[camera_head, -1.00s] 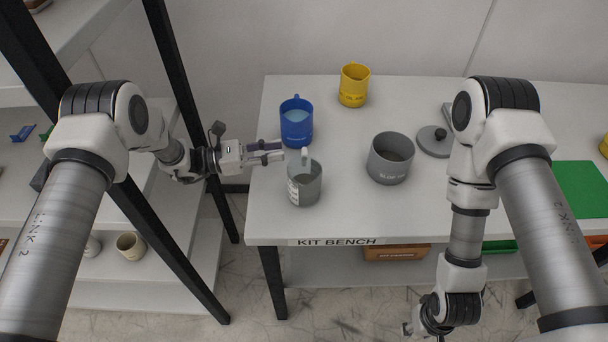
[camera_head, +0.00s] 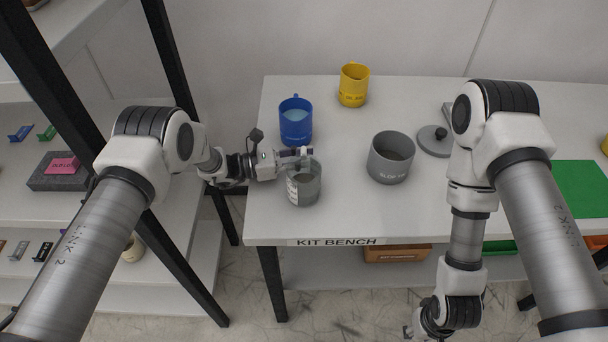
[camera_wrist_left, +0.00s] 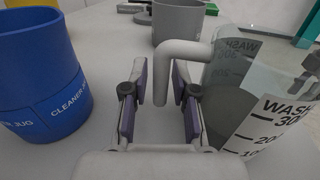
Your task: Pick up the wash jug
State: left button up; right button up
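The wash jug (camera_head: 304,188) is a clear grey measuring jug standing upright at the left of the bench. In the left wrist view the jug (camera_wrist_left: 262,110) is at the right, with printed scale marks and a pale handle (camera_wrist_left: 184,52). My left gripper (camera_head: 303,153) is at the jug's far side, by its handle. In the wrist view its two fingers (camera_wrist_left: 160,105) are apart, with the handle's downturned end between them and a gap showing on either side. My right gripper (camera_head: 410,328) hangs low in front of the bench, small and partly hidden.
A blue cleaner jug (camera_head: 296,122) stands close behind the left gripper. A yellow jug (camera_head: 353,86) is at the back and a grey slop pot (camera_head: 390,160) to the right. A grey lid (camera_head: 434,142) lies beyond it. The bench (camera_head: 350,215) is clear in front.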

pick_arm(q)
grip_shut()
